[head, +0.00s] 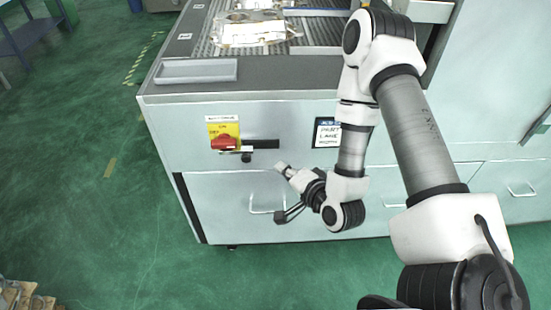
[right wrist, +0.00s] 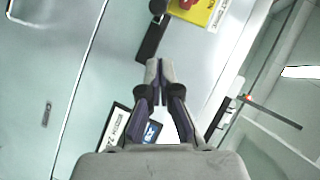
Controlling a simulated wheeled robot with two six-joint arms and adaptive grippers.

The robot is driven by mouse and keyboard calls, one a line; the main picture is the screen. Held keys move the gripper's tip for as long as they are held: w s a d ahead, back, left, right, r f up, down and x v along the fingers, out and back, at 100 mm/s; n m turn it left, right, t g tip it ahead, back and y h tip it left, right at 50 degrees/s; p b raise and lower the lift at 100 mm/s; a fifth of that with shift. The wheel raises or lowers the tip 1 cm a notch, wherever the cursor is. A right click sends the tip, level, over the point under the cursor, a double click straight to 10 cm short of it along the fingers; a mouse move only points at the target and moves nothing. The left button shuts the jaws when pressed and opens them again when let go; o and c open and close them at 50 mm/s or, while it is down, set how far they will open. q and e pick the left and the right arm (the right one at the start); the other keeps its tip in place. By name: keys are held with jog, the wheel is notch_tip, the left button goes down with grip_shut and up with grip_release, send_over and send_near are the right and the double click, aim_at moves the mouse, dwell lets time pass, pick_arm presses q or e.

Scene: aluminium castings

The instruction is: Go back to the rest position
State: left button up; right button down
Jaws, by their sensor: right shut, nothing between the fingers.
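My right gripper (head: 282,167) is in front of the light grey machine cabinet (head: 185,130), below and right of the red rotary switch (head: 225,143) on its yellow plate. In the right wrist view my right gripper (right wrist: 160,66) has its fingertips together with nothing between them. The yellow plate (right wrist: 196,10) shows at the top of that view, beyond the fingertips, with a black bar (right wrist: 153,38) beside it. The gripper looks apart from the cabinet front. My left gripper is in neither view.
A grey tray (head: 197,71) lies on the cabinet's top edge. Behind it a conveyor (head: 215,42) carries castings (head: 252,30). A sign (head: 327,133) and drawer handles are on the front. A pallet corner (head: 25,297) shows at bottom left.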

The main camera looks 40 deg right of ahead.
jog(key=shift+d+v, duration=0.2)
jog(key=shift+v, duration=0.65)
jog(key=shift+s, duration=0.1)
